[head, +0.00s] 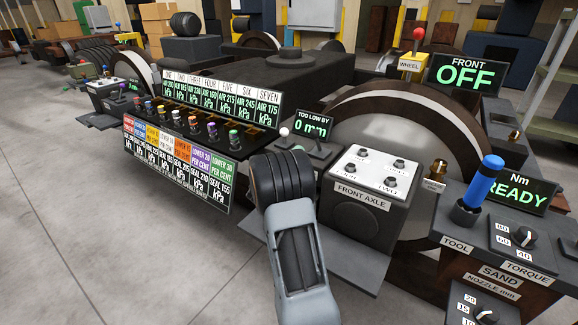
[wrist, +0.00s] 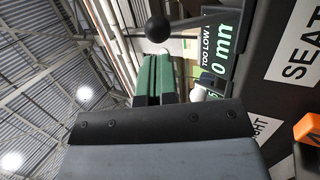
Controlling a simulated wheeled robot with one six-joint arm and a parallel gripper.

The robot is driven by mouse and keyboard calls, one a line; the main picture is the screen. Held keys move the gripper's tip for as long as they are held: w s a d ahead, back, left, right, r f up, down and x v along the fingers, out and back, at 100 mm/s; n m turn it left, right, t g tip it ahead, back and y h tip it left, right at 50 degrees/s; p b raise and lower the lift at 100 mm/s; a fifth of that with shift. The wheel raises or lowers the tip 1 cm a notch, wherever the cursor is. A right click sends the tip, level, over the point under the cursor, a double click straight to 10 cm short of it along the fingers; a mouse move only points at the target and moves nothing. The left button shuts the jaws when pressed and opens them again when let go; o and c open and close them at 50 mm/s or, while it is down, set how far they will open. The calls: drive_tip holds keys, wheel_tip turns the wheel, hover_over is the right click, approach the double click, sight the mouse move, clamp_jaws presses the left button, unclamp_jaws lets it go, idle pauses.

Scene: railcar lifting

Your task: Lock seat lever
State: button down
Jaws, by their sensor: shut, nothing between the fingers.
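My gripper (wrist: 160,60) shows in the wrist view as two dark green fingers lying against each other, shut and empty. A black ball-ended lever (wrist: 158,27) stands just beyond the fingertips, its rod running to the right. A label reading SEAT (wrist: 300,55) is at the right edge of that view; I cannot tell for certain that this lever belongs to it. A pale knob (wrist: 198,93) is close to the right side of the fingers, contact unclear. In the head view my arm hides the gripper; a white-knobbed lever (head: 284,131) stands just beyond the arm.
A display reading TOO LOW BY 0 mm (head: 313,125) stands beside the FRONT AXLE box (head: 365,190). A gauge panel (head: 180,160) with coloured knobs is left of it. A blue handle (head: 484,182) stands at the right. An orange part (wrist: 308,130) is at the wrist view's right edge.

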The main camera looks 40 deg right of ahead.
sight(317, 141)
drive_tip(key=shift+b+x, duration=0.35)
drive_tip(key=shift+x, duration=2)
